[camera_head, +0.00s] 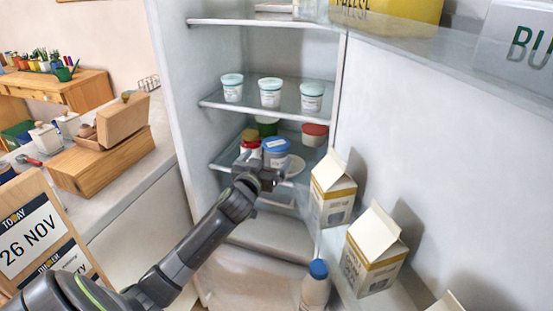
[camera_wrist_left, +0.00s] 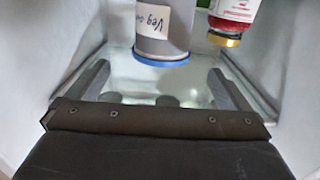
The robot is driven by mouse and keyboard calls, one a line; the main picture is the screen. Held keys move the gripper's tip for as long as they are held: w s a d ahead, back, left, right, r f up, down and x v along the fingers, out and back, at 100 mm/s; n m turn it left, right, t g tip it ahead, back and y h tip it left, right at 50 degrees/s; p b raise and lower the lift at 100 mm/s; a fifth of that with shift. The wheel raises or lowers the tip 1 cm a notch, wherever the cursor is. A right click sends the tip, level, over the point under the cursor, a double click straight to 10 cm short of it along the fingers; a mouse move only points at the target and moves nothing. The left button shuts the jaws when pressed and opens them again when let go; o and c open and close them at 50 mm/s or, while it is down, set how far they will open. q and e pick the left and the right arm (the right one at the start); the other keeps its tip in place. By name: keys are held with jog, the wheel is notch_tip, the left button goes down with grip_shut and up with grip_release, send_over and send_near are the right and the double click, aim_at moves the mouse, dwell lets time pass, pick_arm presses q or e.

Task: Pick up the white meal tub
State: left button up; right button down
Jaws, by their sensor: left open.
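The white meal tub (camera_head: 277,160) has a blue lid and stands on the middle fridge shelf in the head view. In the left wrist view the tub (camera_wrist_left: 165,25) appears upside down at the top middle, with a label reading "Veg" and more that is cut off. My left gripper (camera_head: 262,172) is in front of the tub and partly covers its lower part. In the left wrist view the gripper (camera_wrist_left: 163,82) has its two fingers spread wide, with nothing between them; the tub is ahead of the fingertips. My right gripper is in neither view.
A jar with red contents (camera_wrist_left: 233,14) stands close beside the tub. A green container (camera_head: 267,126) and a red-lidded tub (camera_head: 314,134) are behind. Small pale-lidded tubs (camera_head: 270,92) stand on the shelf above. Cartons (camera_head: 333,188) and a blue-capped bottle (camera_head: 315,288) fill the door at right.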

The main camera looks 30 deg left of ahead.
aim_at(276, 142)
pick_arm(q)
jog(key=b+x, duration=0.1)
jog(key=x, duration=0.2)
jog(key=shift+w+a, duration=0.1)
jog(key=shift+w, duration=0.2)
jog(key=x, duration=0.1)
jog(key=b+x, duration=0.1)
jog(key=x, duration=0.1)
jog(key=b+x, duration=0.1)
jog(key=x, duration=0.1)
jog(key=shift+a+f, duration=0.1)
jog(key=shift+f, duration=0.2)
jog(key=shift+r, duration=0.15)
jog(key=c, duration=1.2)
jog(key=shift+c, duration=1)
jog(key=shift+r, duration=0.1)
